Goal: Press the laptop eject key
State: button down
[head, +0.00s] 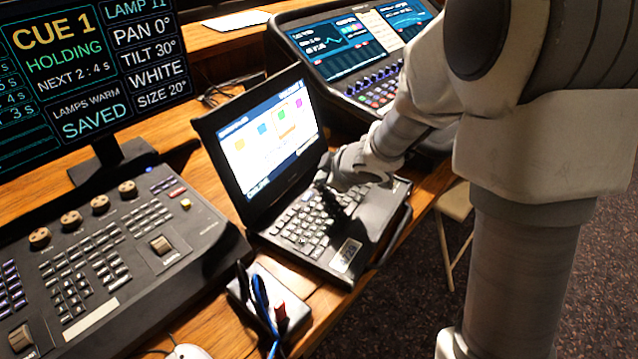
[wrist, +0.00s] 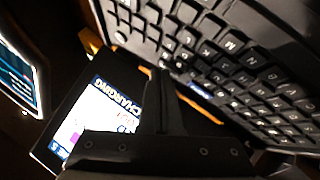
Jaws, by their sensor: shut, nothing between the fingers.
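The open laptop (head: 325,245) stands on the wooden desk, its lit screen (head: 270,140) facing its keyboard (head: 305,222). My gripper (head: 332,208) is shut and empty, over the right part of the keyboard near the screen hinge. In the wrist view the shut fingers (wrist: 160,78) point toward the far edge of the keyboard (wrist: 235,70), with part of the lit screen (wrist: 90,120) at the lower left. I cannot tell whether the fingertips touch a key. I cannot make out which key is the eject key; my gripper and hand hide some keys.
A lighting console (head: 110,250) lies left of the laptop, below a monitor (head: 90,65). Another console with screens (head: 345,55) stands behind and right. A folding chair (head: 455,205) stands beyond the desk edge.

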dwell(0.4)
jog(key=shift+r+p, duration=0.7)
jog(key=shift+p, duration=0.15)
notch_tip(320, 180, up, 5)
jog(key=p, duration=0.5)
dwell(0.4)
